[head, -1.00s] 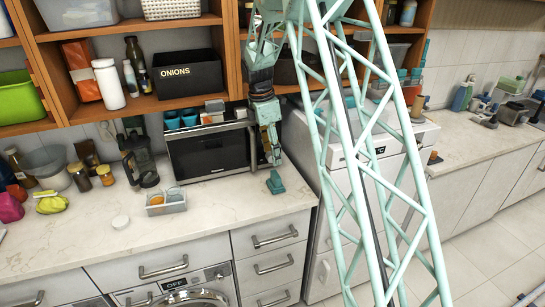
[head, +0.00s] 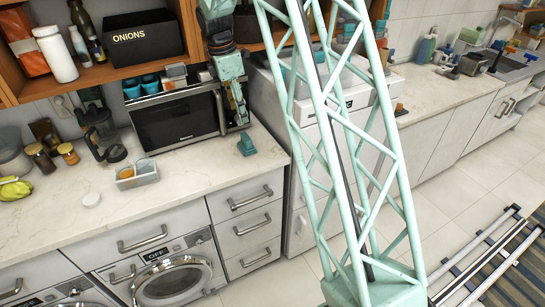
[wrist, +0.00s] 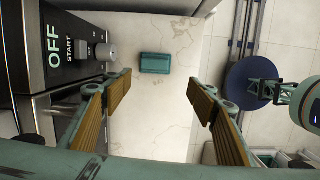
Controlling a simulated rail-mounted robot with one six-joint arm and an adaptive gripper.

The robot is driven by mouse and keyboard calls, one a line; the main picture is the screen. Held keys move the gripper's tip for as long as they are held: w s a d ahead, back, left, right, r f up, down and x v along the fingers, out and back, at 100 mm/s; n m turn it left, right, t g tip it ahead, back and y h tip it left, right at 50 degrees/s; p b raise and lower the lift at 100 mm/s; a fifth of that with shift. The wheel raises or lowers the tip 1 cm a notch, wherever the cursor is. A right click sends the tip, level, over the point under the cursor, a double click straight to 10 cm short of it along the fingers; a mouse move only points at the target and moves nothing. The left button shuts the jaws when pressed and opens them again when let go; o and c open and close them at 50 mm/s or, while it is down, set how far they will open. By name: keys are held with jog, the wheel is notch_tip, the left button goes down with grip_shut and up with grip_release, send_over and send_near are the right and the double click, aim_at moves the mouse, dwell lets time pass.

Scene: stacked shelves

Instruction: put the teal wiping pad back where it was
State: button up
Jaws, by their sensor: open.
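The teal wiping pad (head: 246,145) lies on the pale counter (head: 205,165), just right of the microwave's front. In the wrist view the pad (wrist: 155,63) is a small dark teal block on the counter, seen between my fingers but beyond their tips. My gripper (head: 240,112) points down above the pad, beside the microwave's right end. In the wrist view my gripper (wrist: 159,82) has its fingers wide apart with nothing between them.
The microwave (head: 180,119) is close to my gripper; its control panel (wrist: 75,50) fills the wrist view's left. The counter's right edge drops to the floor. Shelves hang above.

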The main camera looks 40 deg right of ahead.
jog(key=s+a+r+m+t, duration=0.1)
jog(key=s+a+r+m, duration=0.3)
jog(key=s+a+r, duration=0.55)
jog(key=s+a+r+m+t, duration=0.1)
jog(key=s+a+r+m, duration=0.3)
jog(key=s+r, duration=1.05)
jog(key=s+a+m+t, duration=0.1)
jog(key=s+a+m, duration=0.2)
jog(key=s, duration=1.1)
jog(key=s+a+m+y, duration=0.1)
jog(key=s+a+m, duration=0.3)
jog(key=s, duration=1.1)
jog(key=shift+m+t+y, duration=0.3)
jog(key=shift+m+t, duration=0.1)
jog(key=shift+w+f, duration=0.1)
notch_tip(320, 180, down, 11)
jog(key=b, duration=1.1)
jog(key=shift+r, duration=0.2)
